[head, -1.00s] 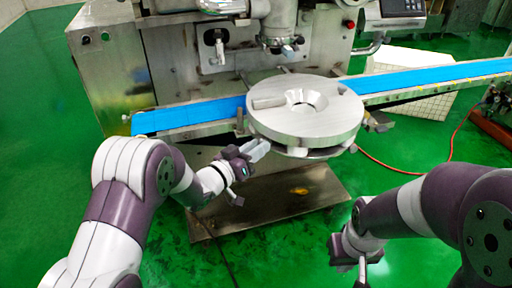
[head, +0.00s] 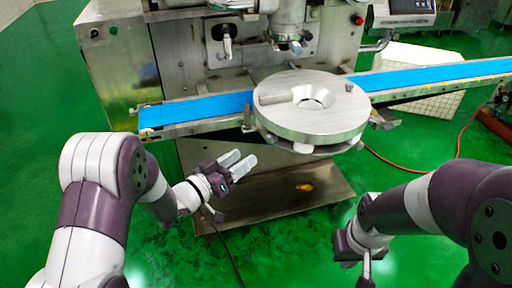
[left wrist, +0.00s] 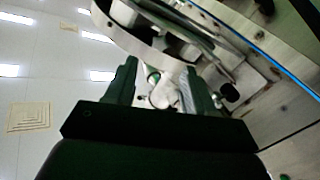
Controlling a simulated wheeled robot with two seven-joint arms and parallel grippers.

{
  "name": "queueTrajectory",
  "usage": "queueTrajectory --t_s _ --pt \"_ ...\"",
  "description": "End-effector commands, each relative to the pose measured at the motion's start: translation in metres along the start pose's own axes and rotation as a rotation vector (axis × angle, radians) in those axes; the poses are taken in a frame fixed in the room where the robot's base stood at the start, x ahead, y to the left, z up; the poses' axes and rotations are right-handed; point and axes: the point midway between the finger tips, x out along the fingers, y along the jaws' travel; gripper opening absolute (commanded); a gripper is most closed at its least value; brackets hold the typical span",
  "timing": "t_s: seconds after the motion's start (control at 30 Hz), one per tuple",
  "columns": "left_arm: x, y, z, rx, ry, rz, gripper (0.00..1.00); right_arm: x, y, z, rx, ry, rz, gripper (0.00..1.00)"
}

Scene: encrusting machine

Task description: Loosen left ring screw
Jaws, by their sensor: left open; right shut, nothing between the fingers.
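The round metal disc (head: 305,122) of the encrusting machine has a ring-like rim beneath it. A pale knob (head: 304,148) shows under its front edge; I cannot tell whether it is the left ring screw. My left gripper (head: 240,163) is open and empty, left of and below the disc, apart from it. In the left wrist view, a curved metal rim (left wrist: 140,35) passes above the fingers, with a pale part (left wrist: 163,93) beyond the gap between them and a black knob (left wrist: 230,92) to the right. My right gripper (head: 362,262) is low at the right, away from the disc.
A blue conveyor belt (head: 195,111) runs behind the disc to both sides. A metal base plate (head: 285,200) lies below. The machine body (head: 125,70) stands behind. A red hose (head: 400,170) crosses the green floor, which is open at the left.

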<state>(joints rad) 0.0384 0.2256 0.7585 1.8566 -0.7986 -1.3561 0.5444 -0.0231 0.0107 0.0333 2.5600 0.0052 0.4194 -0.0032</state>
Motion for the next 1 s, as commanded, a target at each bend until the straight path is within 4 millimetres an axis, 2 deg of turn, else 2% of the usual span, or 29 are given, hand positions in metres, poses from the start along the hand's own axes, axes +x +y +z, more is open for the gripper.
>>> queueTrajectory --t_s 0.1,0.23,0.77,0.87,0.9,0.97,1.0 --pt "-0.025 -0.001 -0.001 0.000 0.000 -0.003 0.54 -0.002 0.000 0.000 0.000 0.000 0.000 0.00" --pt "-0.039 -0.001 0.000 0.000 0.001 -0.002 0.54 -0.002 0.000 0.000 0.000 0.000 0.000 0.00" --pt "-0.042 -0.001 0.001 0.013 -0.006 -0.003 0.54 -0.002 0.000 0.000 0.000 0.000 0.000 0.00" --pt "-0.045 -0.020 0.026 0.059 -0.124 -0.099 0.54 -0.002 0.000 0.000 0.000 0.000 0.000 0.00" --pt "-0.053 -0.036 0.044 0.074 -0.218 -0.185 0.54 -0.002 0.000 0.000 0.000 0.000 0.000 0.00" --pt "-0.075 -0.062 0.069 0.096 -0.392 -0.344 0.54 -0.002 0.000 0.000 0.000 0.000 0.000 0.00" --pt "-0.095 -0.075 0.081 0.100 -0.518 -0.450 0.54 -0.002 0.000 0.000 0.000 0.000 0.000 0.00"
